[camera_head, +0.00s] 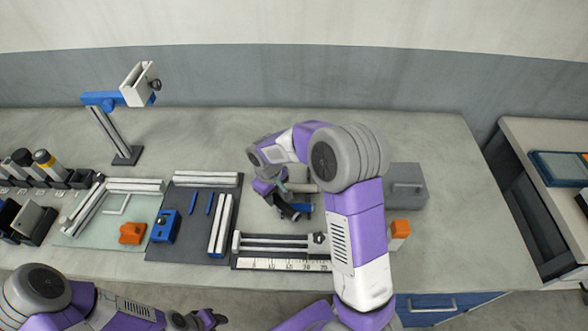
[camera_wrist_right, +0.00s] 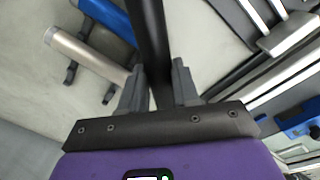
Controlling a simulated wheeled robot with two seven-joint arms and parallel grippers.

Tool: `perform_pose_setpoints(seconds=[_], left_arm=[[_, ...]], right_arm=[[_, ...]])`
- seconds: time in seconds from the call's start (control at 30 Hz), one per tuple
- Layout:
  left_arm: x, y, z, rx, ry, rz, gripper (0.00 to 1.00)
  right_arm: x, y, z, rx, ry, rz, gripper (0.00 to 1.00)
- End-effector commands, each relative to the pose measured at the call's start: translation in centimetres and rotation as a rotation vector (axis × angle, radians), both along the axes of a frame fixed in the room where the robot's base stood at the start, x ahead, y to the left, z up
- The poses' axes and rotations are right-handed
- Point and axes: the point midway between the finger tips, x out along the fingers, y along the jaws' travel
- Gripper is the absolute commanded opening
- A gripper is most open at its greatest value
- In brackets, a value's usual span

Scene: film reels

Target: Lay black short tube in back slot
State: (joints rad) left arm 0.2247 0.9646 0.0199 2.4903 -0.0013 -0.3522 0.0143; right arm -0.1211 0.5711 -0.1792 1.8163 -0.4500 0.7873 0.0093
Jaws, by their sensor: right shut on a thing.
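My right gripper (camera_wrist_right: 158,72) is shut on a black tube (camera_wrist_right: 150,32), which runs up between its fingers and out of the top of the right wrist view. In the head view the right gripper (camera_head: 284,203) is over the middle of the bench, and my arm partly hides the area. A blue tube (camera_wrist_right: 108,16) and a beige-grey tube (camera_wrist_right: 88,56) lie side by side near dark supports (camera_wrist_right: 109,94), left of the held tube. The blue tube also shows in the head view (camera_head: 302,207). The slots are mostly hidden. My left gripper (camera_head: 208,320) is low at the front edge.
A ruler fixture with rails (camera_head: 270,264) lies in front of the right gripper. A dark mat (camera_head: 187,252) with metal profiles and blue parts is to the left. A grey box (camera_head: 408,187) and an orange-topped item (camera_head: 400,230) stand right of my arm. The back bench is mostly clear.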

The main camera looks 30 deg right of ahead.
Motion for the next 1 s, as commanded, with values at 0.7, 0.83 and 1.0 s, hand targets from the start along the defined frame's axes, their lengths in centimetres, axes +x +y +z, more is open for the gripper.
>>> perform_pose_setpoints(seconds=[0.7, 0.83, 1.0], left_arm=[[0.0, 0.0, 0.1, 0.0, 0.0, 0.0, 0.43], [0.0, 0.0, -0.3, 0.0, 0.0, 0.0, 0.43], [0.0, 0.0, -0.5, 0.0, 0.0, 0.0, 0.43]], right_arm=[[10.1, -13.3, 4.4, 0.02, 0.007, 0.729, 0.0], [10.1, -13.4, 2.2, 0.022, 0.01, 0.739, 0.0], [10.1, -13.4, 0.1, 0.021, 0.007, 0.738, 0.0]])
